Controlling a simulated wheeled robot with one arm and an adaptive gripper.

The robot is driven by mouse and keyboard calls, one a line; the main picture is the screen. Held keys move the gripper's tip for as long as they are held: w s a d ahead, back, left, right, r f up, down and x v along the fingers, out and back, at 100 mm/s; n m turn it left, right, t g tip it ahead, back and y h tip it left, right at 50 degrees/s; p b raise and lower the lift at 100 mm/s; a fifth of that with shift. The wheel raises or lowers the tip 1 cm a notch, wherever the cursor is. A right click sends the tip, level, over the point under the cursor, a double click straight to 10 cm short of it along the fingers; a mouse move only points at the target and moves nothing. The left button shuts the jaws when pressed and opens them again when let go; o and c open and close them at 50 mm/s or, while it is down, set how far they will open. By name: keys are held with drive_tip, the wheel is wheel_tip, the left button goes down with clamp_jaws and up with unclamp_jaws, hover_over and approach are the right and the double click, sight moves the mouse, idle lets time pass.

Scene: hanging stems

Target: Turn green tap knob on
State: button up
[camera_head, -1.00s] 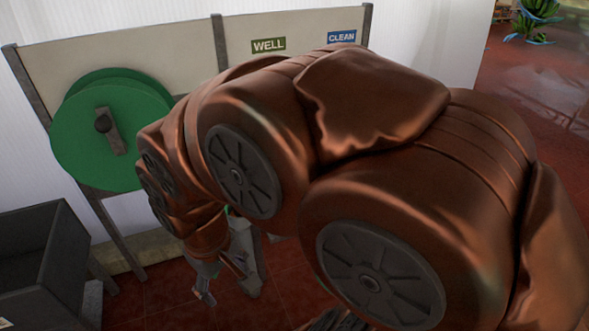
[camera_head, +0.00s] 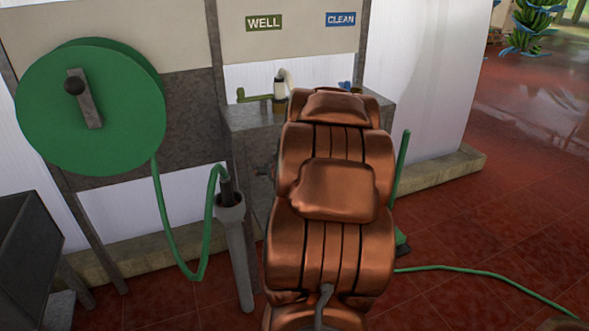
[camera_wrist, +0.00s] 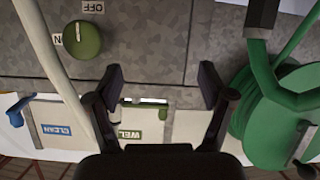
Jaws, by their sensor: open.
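The green tap knob (camera_wrist: 82,39) is round and sits on a grey stone-like panel in the upper left of the wrist view. An OFF label (camera_wrist: 93,7) is above it and an ON label (camera_wrist: 57,39) is at its left. A small pale mark shows on the knob, but I cannot tell its exact setting. My gripper (camera_wrist: 161,78) is open and empty, with the knob outside its fingers, to the upper left. In the head view my arm hides the knob and my gripper.
A green hose reel (camera_head: 92,108) hangs at the left, its hose (camera_head: 178,250) running to a grey holder (camera_head: 230,212). A pale pipe (camera_wrist: 52,55) passes close left of the knob. WELL (camera_head: 264,22) and CLEAN (camera_head: 340,19) signs are above. A dark bin (camera_head: 25,250) stands lower left.

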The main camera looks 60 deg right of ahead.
drive_tip(key=s+d+f+m+t+h+b, duration=0.1)
drive_tip(key=s+d+f+t+h+b, duration=0.35)
drive_tip(key=d, duration=0.45)
drive_tip(key=shift+g+y, duration=0.35)
drive_tip(key=shift+y, duration=0.5)
drive_tip(key=shift+d+r+b+x, duration=0.1)
drive_tip(key=shift+r+b+x, duration=0.15)
drive_tip(key=shift+x, duration=0.8)
drive_tip(key=shift+d+r+b+x, duration=0.15)
drive_tip(key=shift+b+x, duration=0.1)
drive_tip(key=shift+x, duration=0.8)
drive_tip(key=shift+r+b+x, duration=0.2)
drive_tip(key=shift+b+x, duration=0.05)
drive_tip(key=shift+x, duration=0.8)
drive_tip(key=shift+s, duration=0.15)
drive_tip(key=c, duration=1.2)
